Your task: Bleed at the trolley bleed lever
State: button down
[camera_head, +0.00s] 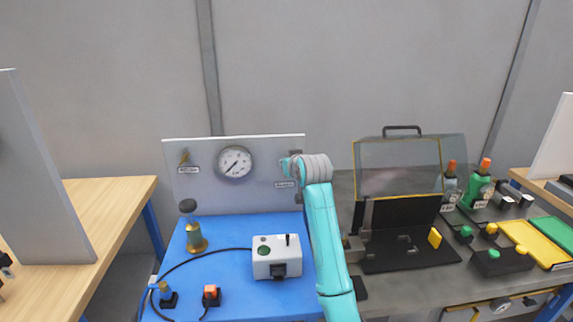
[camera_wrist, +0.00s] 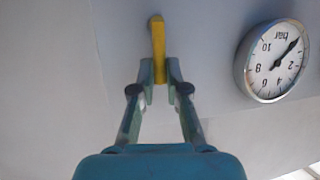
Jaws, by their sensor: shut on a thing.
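In the wrist view a yellow lever (camera_wrist: 158,38) stands out from the pale panel, and my gripper (camera_wrist: 160,72) is shut on its lower part in the picture. A round pressure gauge (camera_wrist: 277,62) is beside it at the right; this view is upside down. In the head view the gauge (camera_head: 235,163) is on the upright white panel (camera_head: 265,150), its needle pointing lower left, near the low end of the scale. My gripper (camera_head: 289,167) is right of the gauge, above a small label (camera_head: 285,184). My wrist hides the gripped lever there.
Another brass-coloured lever (camera_head: 184,157) is on the panel's left. The blue bench (camera_head: 225,232) holds a white box (camera_head: 276,257), a brass piece (camera_head: 195,238) and a black hose. An open clear-lidded case (camera_head: 400,168) stands right of my arm, with bottles (camera_head: 479,188) beyond it.

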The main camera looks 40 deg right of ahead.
jog(key=c, duration=1.2)
grip_release()
jog(key=v, duration=1.2)
